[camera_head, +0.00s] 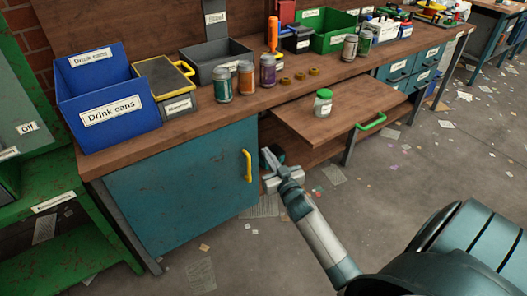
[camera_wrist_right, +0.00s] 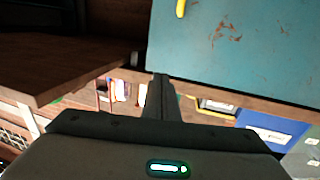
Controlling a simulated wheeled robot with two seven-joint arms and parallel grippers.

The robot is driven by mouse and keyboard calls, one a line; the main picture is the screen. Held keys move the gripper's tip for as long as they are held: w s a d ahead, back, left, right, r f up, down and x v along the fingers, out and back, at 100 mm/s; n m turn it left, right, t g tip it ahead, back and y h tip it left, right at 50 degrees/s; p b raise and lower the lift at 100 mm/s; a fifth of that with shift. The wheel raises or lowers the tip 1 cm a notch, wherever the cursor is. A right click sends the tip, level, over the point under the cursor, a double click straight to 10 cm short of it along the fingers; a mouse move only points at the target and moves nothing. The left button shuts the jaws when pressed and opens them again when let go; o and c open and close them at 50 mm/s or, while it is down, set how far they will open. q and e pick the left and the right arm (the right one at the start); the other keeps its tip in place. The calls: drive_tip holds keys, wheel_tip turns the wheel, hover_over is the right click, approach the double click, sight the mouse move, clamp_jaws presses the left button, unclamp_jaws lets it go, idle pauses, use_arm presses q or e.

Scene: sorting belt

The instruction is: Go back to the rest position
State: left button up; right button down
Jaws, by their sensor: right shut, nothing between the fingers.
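My right gripper (camera_head: 268,156) is in front of the workbench (camera_head: 170,130), beside the right edge of the teal cabinet door (camera_head: 185,190) and left of the pulled-out wooden board (camera_head: 290,118). Its fingers are shut with nothing between them. In the right wrist view the closed fingers (camera_wrist_right: 160,85) point toward the teal door (camera_wrist_right: 230,45), with the underside of the bench around them. From these views I cannot tell whether they touch anything. My left gripper is not in view.
A jar with a green lid (camera_head: 323,102) stands on the board, which has a green handle (camera_head: 370,122). A blue drink cans bin (camera_head: 110,105), a grey bin (camera_head: 215,60), several jars and a green bin (camera_head: 328,30) stand on the bench. The floor has scattered papers.

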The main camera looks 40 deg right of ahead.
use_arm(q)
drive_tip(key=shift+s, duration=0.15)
use_arm(e)
drive_tip(key=shift+s, duration=0.1)
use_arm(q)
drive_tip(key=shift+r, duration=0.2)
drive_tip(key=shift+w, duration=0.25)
